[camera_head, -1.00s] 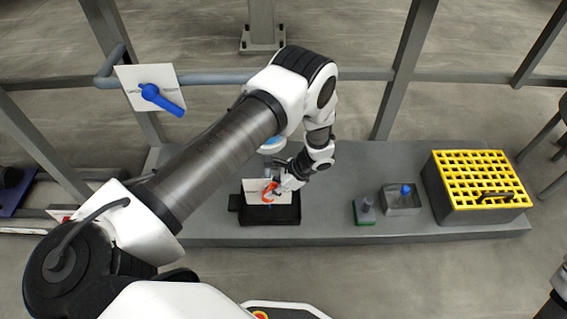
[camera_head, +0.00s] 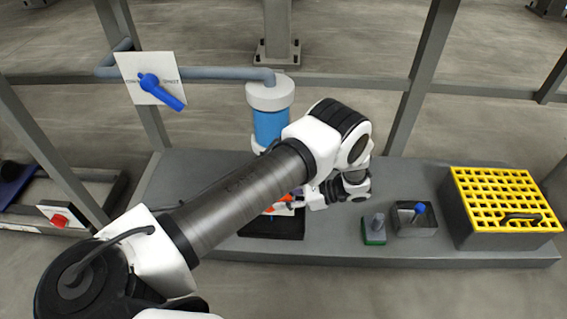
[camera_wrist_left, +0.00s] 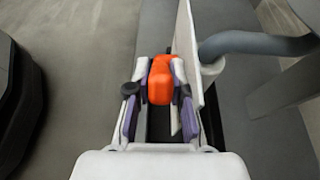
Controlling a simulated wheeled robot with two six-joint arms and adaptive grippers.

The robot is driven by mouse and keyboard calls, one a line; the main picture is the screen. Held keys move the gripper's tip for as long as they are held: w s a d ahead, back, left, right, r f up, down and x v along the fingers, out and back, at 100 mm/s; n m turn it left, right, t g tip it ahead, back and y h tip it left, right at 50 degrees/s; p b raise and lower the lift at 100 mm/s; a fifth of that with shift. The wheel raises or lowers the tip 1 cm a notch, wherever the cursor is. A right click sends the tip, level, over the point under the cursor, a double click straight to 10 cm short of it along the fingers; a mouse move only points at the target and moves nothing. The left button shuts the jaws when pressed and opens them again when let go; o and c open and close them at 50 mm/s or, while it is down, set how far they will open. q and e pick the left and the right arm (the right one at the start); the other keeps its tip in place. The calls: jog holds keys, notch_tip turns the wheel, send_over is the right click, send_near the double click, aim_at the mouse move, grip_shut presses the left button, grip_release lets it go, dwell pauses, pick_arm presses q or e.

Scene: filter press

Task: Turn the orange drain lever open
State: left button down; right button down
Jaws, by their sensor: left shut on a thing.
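The orange drain lever (camera_wrist_left: 160,80) sits between the two fingers of my left gripper (camera_wrist_left: 160,100) in the left wrist view, beside a pale upright plate (camera_wrist_left: 188,45). The fingers are shut on it. In the head view, only a small part of the orange lever (camera_head: 283,208) shows past my left forearm, above a black tray (camera_head: 272,228). My left gripper (camera_head: 296,202) is there too, partly hidden by my arm. My right gripper is not in view.
A blue and white cylinder (camera_head: 270,125) stands behind my arm. A blue lever (camera_head: 160,92) is on a white plate at the upper left.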

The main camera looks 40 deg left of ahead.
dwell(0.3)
pick_arm(q)
jog(key=c, duration=1)
grip_release()
jog(key=shift+c, duration=0.2)
jog(key=v, duration=1.2)
jog(key=shift+f, duration=0.15)
